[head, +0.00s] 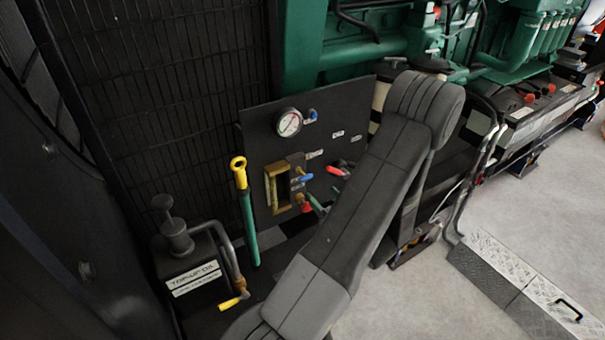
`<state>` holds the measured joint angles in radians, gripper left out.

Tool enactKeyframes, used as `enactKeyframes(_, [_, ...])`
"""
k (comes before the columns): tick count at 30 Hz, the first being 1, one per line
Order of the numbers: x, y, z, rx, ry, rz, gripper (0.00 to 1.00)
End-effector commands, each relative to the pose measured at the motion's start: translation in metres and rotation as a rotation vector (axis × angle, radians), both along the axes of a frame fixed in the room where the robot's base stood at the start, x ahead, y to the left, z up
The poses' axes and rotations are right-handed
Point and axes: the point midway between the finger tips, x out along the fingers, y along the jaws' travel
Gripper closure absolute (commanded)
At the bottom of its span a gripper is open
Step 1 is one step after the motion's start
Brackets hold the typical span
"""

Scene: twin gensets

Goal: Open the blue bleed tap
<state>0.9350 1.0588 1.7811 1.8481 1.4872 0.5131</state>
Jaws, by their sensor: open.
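A dark panel (262,133) stands in front of the black radiator grille. It carries a round pressure gauge (289,122) with a small blue handle (312,115) to its right. A second blue handle (304,177) sits lower, beside a brass-framed sight glass (277,189). The labels are too small to read, so I cannot tell which blue handle is the bleed tap, nor how far either is turned. My arm crosses the middle of the view and covers the panel's lower right. My gripper is not visible.
Red handles (340,169) show on the panel near my arm. The green engine (370,52) is behind.

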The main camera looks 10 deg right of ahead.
Motion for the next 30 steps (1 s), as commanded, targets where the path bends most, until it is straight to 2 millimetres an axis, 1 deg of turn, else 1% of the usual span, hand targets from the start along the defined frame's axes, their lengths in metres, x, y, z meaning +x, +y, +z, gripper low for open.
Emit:
enactKeyframes(1, [0.01,0.005,0.002,0.0,0.001,0.006,0.29])
enactKeyframes(9, [0.059,0.023,0.002,-0.002,0.001,0.006,0.29])
enactKeyframes(15, [0.087,0.032,0.001,-0.002,0.002,0.004,0.29])
enactKeyframes(21, [0.098,0.036,0.001,-0.001,0.001,0.002,0.29])
enactKeyframes(29, [0.099,0.036,0.0,-0.002,0.001,0.001,0.29])
enactKeyframes(30, [0.099,0.036,0.0,-0.002,0.001,0.001,0.36])
